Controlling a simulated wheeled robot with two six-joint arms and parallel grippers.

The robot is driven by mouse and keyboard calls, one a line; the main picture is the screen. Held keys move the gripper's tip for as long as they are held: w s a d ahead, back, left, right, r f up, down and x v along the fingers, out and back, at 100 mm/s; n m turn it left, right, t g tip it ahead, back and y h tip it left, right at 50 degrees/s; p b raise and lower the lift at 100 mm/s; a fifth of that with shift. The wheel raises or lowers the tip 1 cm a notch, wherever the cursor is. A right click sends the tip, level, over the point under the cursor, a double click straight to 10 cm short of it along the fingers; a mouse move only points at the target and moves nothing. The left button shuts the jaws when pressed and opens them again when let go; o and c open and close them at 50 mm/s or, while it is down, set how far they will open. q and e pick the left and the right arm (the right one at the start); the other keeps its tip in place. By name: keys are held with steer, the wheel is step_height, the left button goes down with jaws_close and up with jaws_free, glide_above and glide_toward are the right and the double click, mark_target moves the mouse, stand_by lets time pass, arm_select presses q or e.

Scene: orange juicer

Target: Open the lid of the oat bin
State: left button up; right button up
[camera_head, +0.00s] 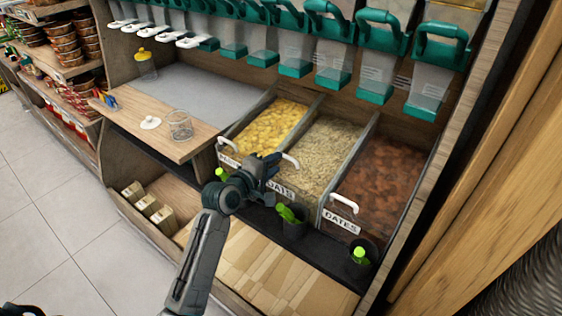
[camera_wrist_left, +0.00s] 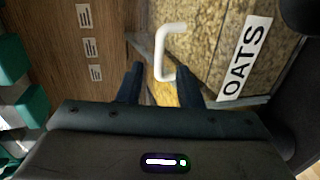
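The oat bin (camera_head: 328,155) is the middle one of three in the head view, with pale flakes under a clear lid that looks closed. Its white handle (camera_head: 291,160) is at the lid's front edge, above the label (camera_head: 280,190). The wrist view shows the handle (camera_wrist_left: 168,38) and the label reading OATS (camera_wrist_left: 243,60). My left gripper (camera_head: 274,168) is at the bin's front, just left of the handle. In the wrist view its two fingers are apart, with the handle's near end around the gap between the tips; contact cannot be told. My right gripper is out of view.
A bin of yellow flakes (camera_head: 268,128) is on the left and the dates bin (camera_head: 385,175) on the right. Teal-handled dispensers (camera_head: 332,78) hang above. Black cups (camera_head: 293,226) with green scoops stand below. A glass jar (camera_head: 180,126) stands on the wooden shelf to the left.

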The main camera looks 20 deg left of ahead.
mark_target(284, 157)
arm_select(q)
steer(key=shift+x, duration=1.85)
jaws_close()
steer(key=shift+r, duration=0.1)
